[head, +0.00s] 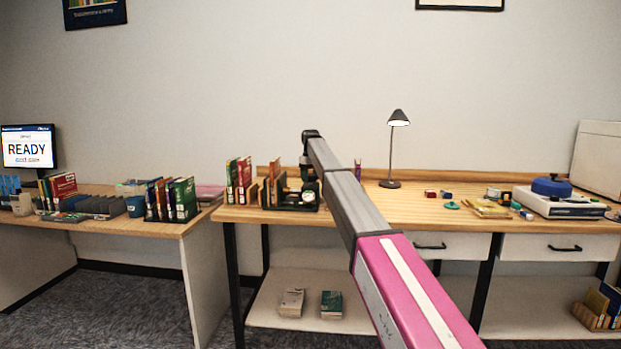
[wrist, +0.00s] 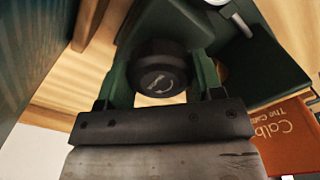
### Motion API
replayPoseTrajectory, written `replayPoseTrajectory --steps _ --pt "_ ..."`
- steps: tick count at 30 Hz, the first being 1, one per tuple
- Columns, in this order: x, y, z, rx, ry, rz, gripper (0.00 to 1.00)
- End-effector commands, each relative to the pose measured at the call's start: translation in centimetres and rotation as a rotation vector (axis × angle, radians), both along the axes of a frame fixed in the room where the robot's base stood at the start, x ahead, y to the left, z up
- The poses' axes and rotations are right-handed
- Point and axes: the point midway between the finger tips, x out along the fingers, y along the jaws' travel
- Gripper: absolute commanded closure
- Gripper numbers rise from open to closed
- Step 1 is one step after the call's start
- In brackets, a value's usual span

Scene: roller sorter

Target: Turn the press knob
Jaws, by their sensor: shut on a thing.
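The press knob (wrist: 160,80) is a round black knob with a pale curved arrow on its face, at the upper middle of the wrist view. My gripper (wrist: 163,78) is shut on it, one green finger on each side. The dark green press body (wrist: 165,25) lies behind the knob. In the head view the press (head: 297,201) stands on the wooden desk, with a round gauge (head: 308,196) at its front. My gripper (head: 308,173) reaches down on it from above. The knob itself is too small to make out there.
Upright books (head: 238,178) stand close left of the press. Small items and a blue-topped device (head: 552,187) are at the right of the desk (head: 400,205). A lamp (head: 391,150) stands at the back.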

Motion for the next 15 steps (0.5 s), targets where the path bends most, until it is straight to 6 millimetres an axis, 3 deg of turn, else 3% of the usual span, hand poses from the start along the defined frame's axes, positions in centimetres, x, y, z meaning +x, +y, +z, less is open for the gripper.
replayPoseTrajectory --steps 15 --pt "0.04 0.04 0.03 0.001 -0.001 0.095 0.63"
